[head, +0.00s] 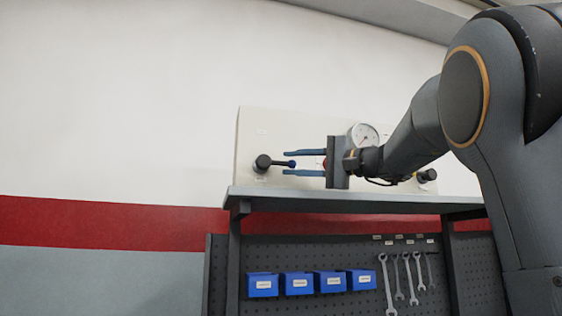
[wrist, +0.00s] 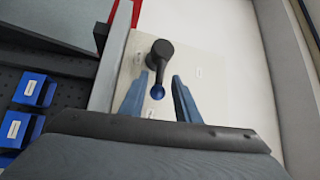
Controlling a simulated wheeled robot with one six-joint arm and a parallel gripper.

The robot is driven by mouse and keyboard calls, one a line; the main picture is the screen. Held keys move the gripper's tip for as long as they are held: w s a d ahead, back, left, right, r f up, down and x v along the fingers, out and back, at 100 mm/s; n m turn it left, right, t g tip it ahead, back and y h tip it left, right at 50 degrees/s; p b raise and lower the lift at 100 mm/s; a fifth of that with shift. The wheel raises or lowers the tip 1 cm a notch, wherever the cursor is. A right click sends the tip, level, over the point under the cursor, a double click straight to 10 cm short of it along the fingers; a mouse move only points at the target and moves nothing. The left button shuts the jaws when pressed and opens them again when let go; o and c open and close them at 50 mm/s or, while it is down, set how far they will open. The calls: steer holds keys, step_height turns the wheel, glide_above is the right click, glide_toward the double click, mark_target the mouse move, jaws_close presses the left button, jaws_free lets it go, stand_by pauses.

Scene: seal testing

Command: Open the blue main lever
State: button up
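The blue main lever (head: 291,164) is a dark handle with a blue ball tip, mounted on a round dark hub (head: 263,163) at the left of the pale panel (head: 246,130). In the head view the lever points right, toward my gripper (head: 286,163). My gripper is open, with one blue finger above the lever's tip and one below. In the wrist view the blue ball (wrist: 158,92) lies between the two fingers of my gripper (wrist: 160,80), with gaps on both sides. The fingers do not appear to touch it.
A round gauge (head: 364,136) sits on the panel behind my wrist. Another dark knob (head: 427,175) is at the panel's right. Below the shelf (head: 300,194) are several blue bins (head: 297,284) and hanging wrenches (head: 398,275). The wall left of the panel is clear.

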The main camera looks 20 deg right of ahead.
mark_target(285, 163)
steer(key=shift+p+x, duration=0.55)
steer(key=shift+x, duration=1.4)
jaws_close()
